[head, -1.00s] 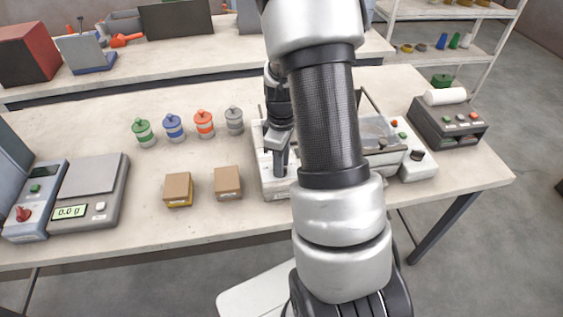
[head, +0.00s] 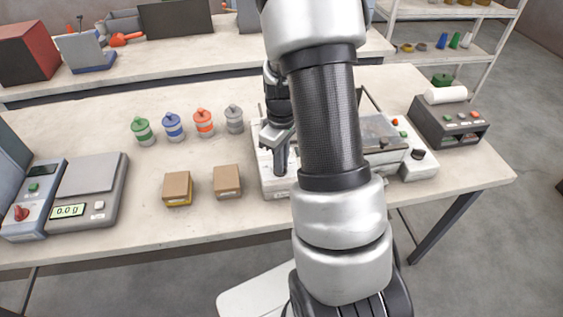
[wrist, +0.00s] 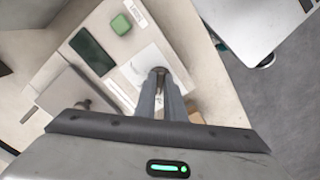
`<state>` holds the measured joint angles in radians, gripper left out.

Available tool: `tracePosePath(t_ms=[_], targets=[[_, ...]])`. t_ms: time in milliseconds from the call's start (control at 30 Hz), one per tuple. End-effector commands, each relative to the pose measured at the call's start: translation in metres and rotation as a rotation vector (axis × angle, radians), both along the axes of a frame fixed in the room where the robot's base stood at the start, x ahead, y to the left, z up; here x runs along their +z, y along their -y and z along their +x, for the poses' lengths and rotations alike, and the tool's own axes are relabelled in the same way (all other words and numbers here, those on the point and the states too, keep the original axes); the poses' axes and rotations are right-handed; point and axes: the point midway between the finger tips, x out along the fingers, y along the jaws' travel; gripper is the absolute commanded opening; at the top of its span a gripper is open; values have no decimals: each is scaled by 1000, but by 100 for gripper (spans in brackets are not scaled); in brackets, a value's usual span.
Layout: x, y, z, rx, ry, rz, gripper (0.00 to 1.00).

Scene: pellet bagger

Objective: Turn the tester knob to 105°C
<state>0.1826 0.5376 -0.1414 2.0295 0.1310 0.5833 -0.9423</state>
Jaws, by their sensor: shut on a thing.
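The tester is a pale machine (head: 274,186) on the bench, largely hidden behind my arm in the head view. The wrist view shows its panel, with a dark display (wrist: 92,52), a green button (wrist: 121,24) and a white dial plate (wrist: 141,66). My gripper (head: 281,170) points down onto this panel. In the wrist view its fingers (wrist: 160,82) are shut on the dark knob (wrist: 159,71) at the dial plate. The fingers cover most of the knob. The dial marks and the display reading are too small to read.
Two small tan boxes (head: 228,182) and several lidded canisters (head: 204,122) stand left of the tester. A scale (head: 90,190) and a blue-grey device with a red knob (head: 21,213) are at far left. A dark printer-like unit (head: 449,121) stands at right. The front bench strip is clear.

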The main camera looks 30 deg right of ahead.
Motion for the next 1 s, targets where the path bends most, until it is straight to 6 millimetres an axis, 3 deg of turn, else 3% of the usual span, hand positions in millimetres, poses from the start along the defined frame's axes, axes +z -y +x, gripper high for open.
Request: tracePosePath(t_ms=[1000], targets=[[1, -4, 1, -963, 2, 0, 0]])
